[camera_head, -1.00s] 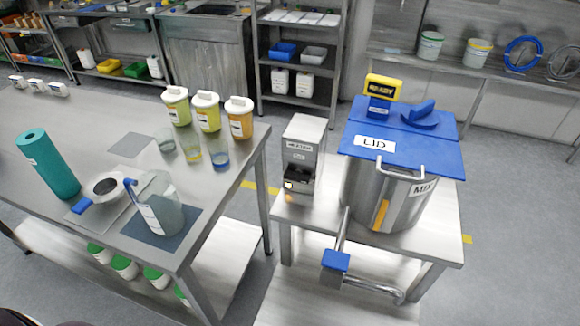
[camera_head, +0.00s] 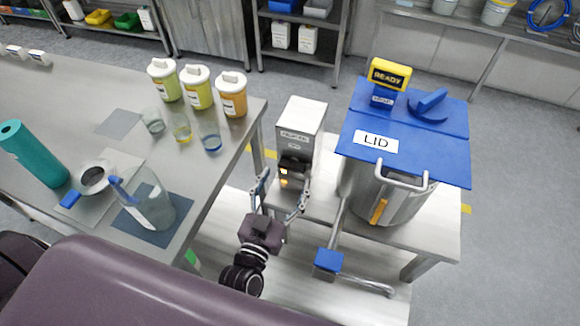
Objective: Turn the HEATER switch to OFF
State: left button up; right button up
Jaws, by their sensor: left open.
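The heater box (camera_head: 301,128) is a grey upright unit on the small steel table, left of the tank. Its dark switch (camera_head: 294,165) sits low on the front, with a small orange light (camera_head: 284,172) beside it. I cannot read the switch's position. My left gripper (camera_head: 281,193) is open and empty, its two fingers spread just in front of and below the switch. The fingers look close to the box; I cannot tell whether they touch it. My right gripper is not in view.
The steel tank (camera_head: 392,200) with its blue lid (camera_head: 420,150) stands right of the heater box. A pipe with a blue valve handle (camera_head: 328,262) runs below. The left table (camera_head: 60,90) holds jars, glasses, a pitcher (camera_head: 150,205) and a teal cylinder (camera_head: 35,155).

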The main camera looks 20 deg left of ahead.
aim_at(290, 170)
pick_arm(q)
jog(key=shift+w, duration=1.95)
jog(key=shift+c, duration=0.5)
jog(key=c, duration=1.1)
jog(key=shift+o, duration=0.2)
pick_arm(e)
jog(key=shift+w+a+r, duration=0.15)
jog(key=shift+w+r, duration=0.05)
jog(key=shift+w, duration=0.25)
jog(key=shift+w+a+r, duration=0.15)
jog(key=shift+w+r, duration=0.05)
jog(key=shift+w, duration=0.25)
